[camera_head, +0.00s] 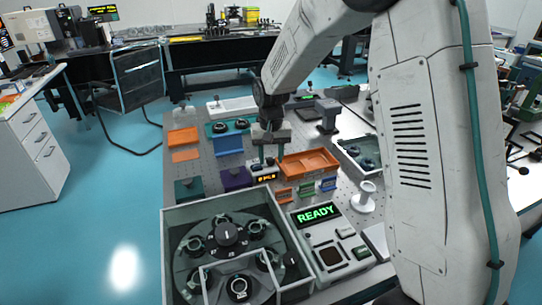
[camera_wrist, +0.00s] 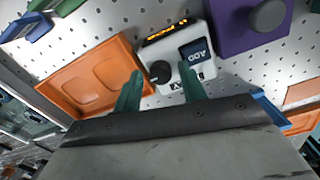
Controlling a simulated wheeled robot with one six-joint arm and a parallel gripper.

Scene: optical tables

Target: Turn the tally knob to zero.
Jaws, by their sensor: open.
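The tally box (camera_wrist: 181,57) is a small white unit with a lit orange display, a dark label and a round black knob (camera_wrist: 160,72). In the head view the tally box (camera_head: 264,172) stands on the perforated table, its display glowing orange; its digits are too small to read surely. My gripper (camera_wrist: 161,82) is open and empty, its two green fingers pointing at the box. In the wrist view the knob shows between the fingertips, with gaps on both sides; I cannot tell how far above it they are. My gripper (camera_head: 270,154) hangs over the box in the head view.
An orange tray (camera_head: 308,162) lies right beside the box, and a purple block (camera_head: 236,179) with a grey knob sits on its left.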

